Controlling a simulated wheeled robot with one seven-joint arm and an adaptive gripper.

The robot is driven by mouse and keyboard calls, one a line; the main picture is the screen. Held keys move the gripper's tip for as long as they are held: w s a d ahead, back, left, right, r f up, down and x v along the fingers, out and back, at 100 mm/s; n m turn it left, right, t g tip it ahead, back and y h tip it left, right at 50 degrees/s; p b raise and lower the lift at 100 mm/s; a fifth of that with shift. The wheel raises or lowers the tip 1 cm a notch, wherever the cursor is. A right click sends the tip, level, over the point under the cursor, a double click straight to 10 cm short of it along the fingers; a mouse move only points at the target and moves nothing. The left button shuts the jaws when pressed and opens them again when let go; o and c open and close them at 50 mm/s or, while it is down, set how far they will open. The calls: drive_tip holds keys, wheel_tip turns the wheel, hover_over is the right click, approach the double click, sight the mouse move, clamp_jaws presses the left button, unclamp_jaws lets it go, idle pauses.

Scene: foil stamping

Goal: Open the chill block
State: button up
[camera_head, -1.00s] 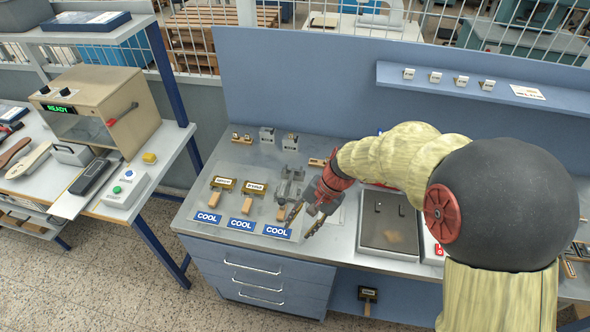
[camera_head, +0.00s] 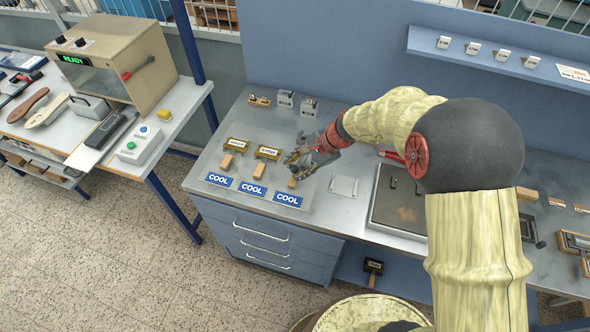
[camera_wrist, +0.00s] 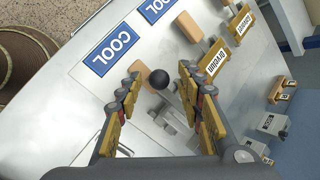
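What looks like the chill block is a grey metal device on the bench; the wrist view shows its black ball knob (camera_wrist: 159,79) and grey plates (camera_wrist: 172,115). In the head view my gripper (camera_head: 312,156) covers most of it, behind the right-hand COOL label (camera_head: 288,200). In the wrist view my gripper (camera_wrist: 160,92) is open, with the knob between its two fingers and no clear contact. I cannot tell whether the block's plates are closed together.
Two brass stamps with wooden handles (camera_head: 228,160) (camera_head: 257,168) lie left of my gripper. Small grey blocks (camera_head: 285,98) (camera_head: 308,106) stand behind. A dark plate (camera_head: 400,200) lies to the right. The bench front by the COOL labels is clear.

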drive_tip(key=shift+x, duration=0.75)
drive_tip(key=shift+r, duration=0.1)
drive_tip(key=c, duration=0.9)
clamp_jaws()
drive_tip(key=shift+w+r, duration=0.1)
